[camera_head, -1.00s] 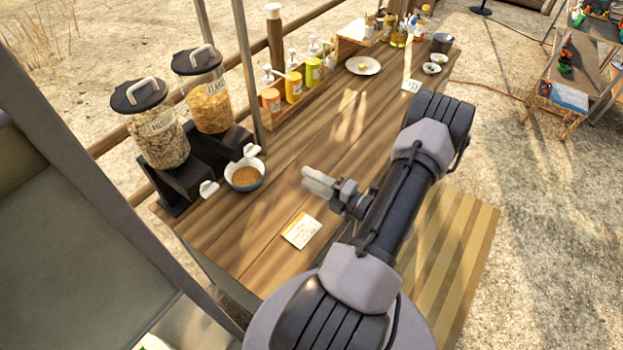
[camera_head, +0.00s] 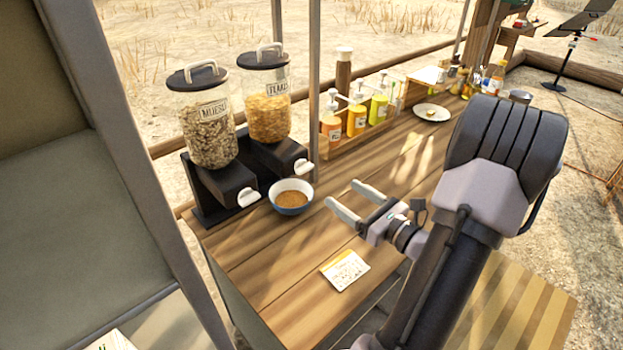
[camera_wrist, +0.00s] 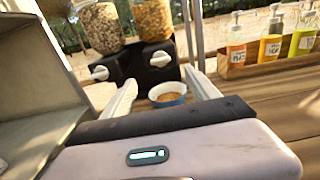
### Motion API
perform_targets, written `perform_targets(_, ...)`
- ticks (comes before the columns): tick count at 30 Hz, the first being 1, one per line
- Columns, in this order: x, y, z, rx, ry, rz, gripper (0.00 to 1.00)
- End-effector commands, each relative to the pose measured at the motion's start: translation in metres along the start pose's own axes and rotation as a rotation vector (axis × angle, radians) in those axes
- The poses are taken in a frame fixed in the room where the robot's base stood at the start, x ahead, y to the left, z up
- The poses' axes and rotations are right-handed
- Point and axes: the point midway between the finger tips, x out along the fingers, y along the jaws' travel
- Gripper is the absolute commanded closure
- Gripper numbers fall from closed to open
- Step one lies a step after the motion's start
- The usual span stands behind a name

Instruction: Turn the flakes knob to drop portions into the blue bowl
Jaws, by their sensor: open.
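The flakes dispenser (camera_head: 268,108) is a clear jar with a dark lid, standing at the back left of the table. Its white flakes knob (camera_head: 303,165) is on the front of the black base and also shows in the wrist view (camera_wrist: 160,59). The blue bowl (camera_head: 290,206) stands on the table just below that knob and holds brown contents; it also shows in the wrist view (camera_wrist: 167,101). My gripper (camera_head: 355,198) is open and empty, to the right of the bowl and apart from it, with its fingers pointing toward the dispensers.
The muesli dispenser (camera_head: 208,130) with its own white knob (camera_head: 248,197) stands left of the flakes. A metal post (camera_head: 314,90) rises just right of the flakes. Pump bottles (camera_head: 356,120) stand in a wooden tray behind. A card (camera_head: 345,270) lies on the front table (camera_head: 260,275).

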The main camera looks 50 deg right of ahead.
Motion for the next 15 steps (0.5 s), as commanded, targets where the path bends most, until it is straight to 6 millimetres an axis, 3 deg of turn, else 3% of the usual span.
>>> perform_targets(9,0.081,0.002,-0.002,0.000,-0.001,0.006,0.31)
perform_targets(15,0.117,0.001,-0.002,0.001,-0.001,0.002,0.31)
